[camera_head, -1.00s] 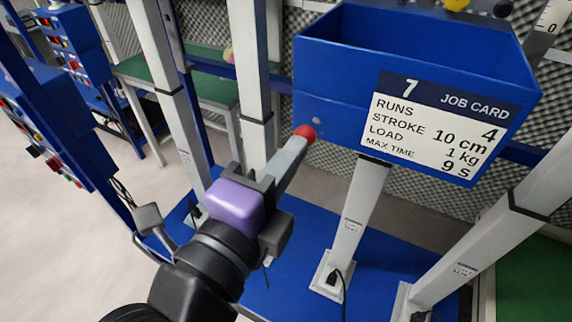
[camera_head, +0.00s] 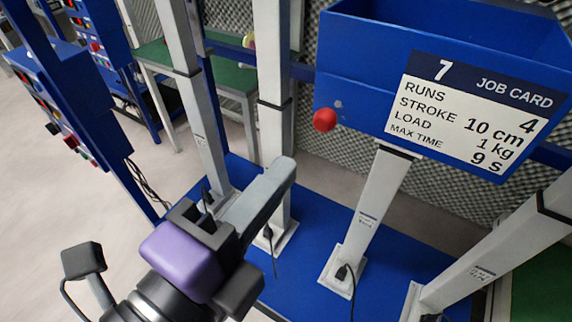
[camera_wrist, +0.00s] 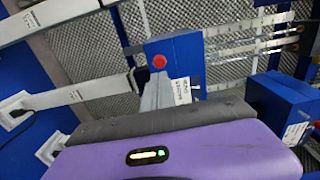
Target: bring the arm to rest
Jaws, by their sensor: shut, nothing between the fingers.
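My gripper (camera_head: 280,175) is shut and empty, its grey fingers together, with a purple housing behind them. It is raised in front of a white post, left of and below the blue box (camera_head: 345,70) with the job card (camera_head: 470,110). A red button (camera_head: 325,119) on the box's lower left side stands clear of my fingertips. In the wrist view the shut fingers (camera_wrist: 156,92) point toward the box, and the red button (camera_wrist: 159,61) shows just beyond their tips.
Several white posts (camera_head: 365,225) rise from a blue base plate (camera_head: 310,270) around my arm. Blue panels with coloured buttons (camera_head: 60,100) and a green-topped table (camera_head: 160,52) stand at the left. Pale floor (camera_head: 140,200) is open between them.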

